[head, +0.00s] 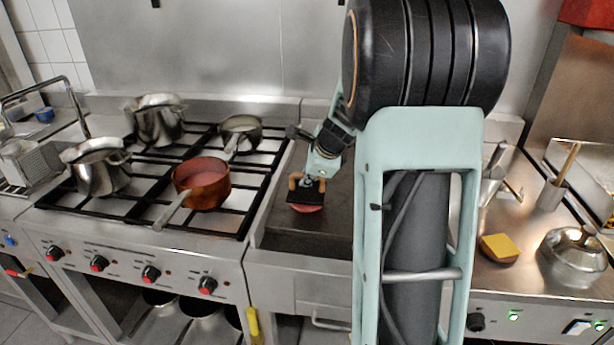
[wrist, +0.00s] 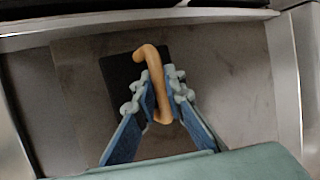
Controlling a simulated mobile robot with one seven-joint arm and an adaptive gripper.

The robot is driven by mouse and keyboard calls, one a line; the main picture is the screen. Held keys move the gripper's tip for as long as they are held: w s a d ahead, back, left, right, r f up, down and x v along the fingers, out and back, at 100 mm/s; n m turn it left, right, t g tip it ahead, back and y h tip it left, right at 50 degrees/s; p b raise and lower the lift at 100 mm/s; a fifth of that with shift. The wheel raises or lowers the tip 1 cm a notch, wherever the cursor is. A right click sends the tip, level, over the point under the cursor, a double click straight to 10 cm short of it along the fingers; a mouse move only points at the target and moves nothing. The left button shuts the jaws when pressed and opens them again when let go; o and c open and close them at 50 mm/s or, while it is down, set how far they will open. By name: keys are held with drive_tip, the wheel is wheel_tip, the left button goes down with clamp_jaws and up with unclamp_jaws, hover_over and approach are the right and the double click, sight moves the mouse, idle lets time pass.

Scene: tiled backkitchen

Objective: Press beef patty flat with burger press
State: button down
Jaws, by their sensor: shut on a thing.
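The burger press has a dark rectangular plate (head: 303,194) and a tan wooden handle (head: 294,181). In the wrist view the handle (wrist: 152,75) runs between my gripper's (wrist: 163,98) two fingers, which are shut on it. The black plate (wrist: 122,72) lies below the handle on the griddle. The beef patty (head: 306,208) shows as a pinkish-red edge under the front of the plate in the head view. The press appears to rest on the patty. My gripper (head: 314,180) comes down on the press from above. In the wrist view the patty is hidden.
The flat griddle (head: 290,236) has raised metal edges. Left of it is a gas stove with a copper pan (head: 203,186) and several steel pots. On the right counter are a bun with cheese (head: 499,248) and a steel lidded dome (head: 573,255). My arm hides part of the griddle.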

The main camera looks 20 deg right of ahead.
drive_tip(key=shift+w+r+p, duration=0.15)
drive_tip(key=shift+r+p, duration=1.9)
drive_tip(key=shift+r, duration=0.8)
drive_tip(key=shift+d, duration=0.1)
